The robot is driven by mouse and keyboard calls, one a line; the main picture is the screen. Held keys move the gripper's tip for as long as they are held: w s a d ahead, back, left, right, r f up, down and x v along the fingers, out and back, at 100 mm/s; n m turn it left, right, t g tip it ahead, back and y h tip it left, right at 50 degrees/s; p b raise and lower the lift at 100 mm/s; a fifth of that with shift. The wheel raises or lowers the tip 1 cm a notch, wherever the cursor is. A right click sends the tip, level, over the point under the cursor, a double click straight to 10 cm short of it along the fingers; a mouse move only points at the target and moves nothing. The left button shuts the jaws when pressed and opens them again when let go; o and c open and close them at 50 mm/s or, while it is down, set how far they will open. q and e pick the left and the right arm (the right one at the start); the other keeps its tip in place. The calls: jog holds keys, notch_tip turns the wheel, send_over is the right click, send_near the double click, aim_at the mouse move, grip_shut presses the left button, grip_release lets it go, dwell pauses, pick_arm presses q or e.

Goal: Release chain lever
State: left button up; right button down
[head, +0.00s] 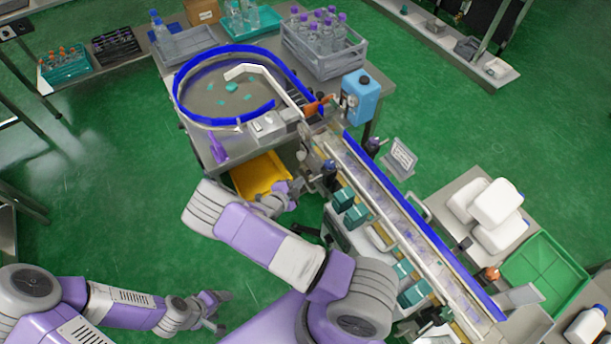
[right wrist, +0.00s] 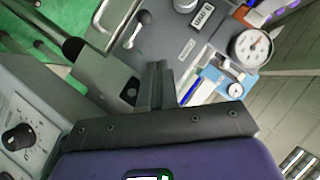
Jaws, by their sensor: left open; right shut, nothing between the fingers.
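In the right wrist view a short lever with a round grey knob (right wrist: 144,17) stands on a grey machine plate, ahead of and left of my right gripper (right wrist: 160,72). I cannot tell for sure that it is the chain lever. The right gripper's fingers are together, empty, and look apart from the knob. My left gripper (head: 216,308) is open and empty over the green floor at the lower left.
A round blue-rimmed turntable (head: 225,92) feeds toward the conveyor. A yellow bin (head: 260,174) sits below it. A pressure gauge (right wrist: 251,47) and a control box with a black knob (right wrist: 17,137) flank the right gripper. Open floor (head: 120,200) lies left.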

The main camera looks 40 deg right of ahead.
jog(key=v, duration=0.4)
jog(key=shift+w+r, duration=0.1)
jog(key=shift+r, duration=0.1)
dwell(0.4)
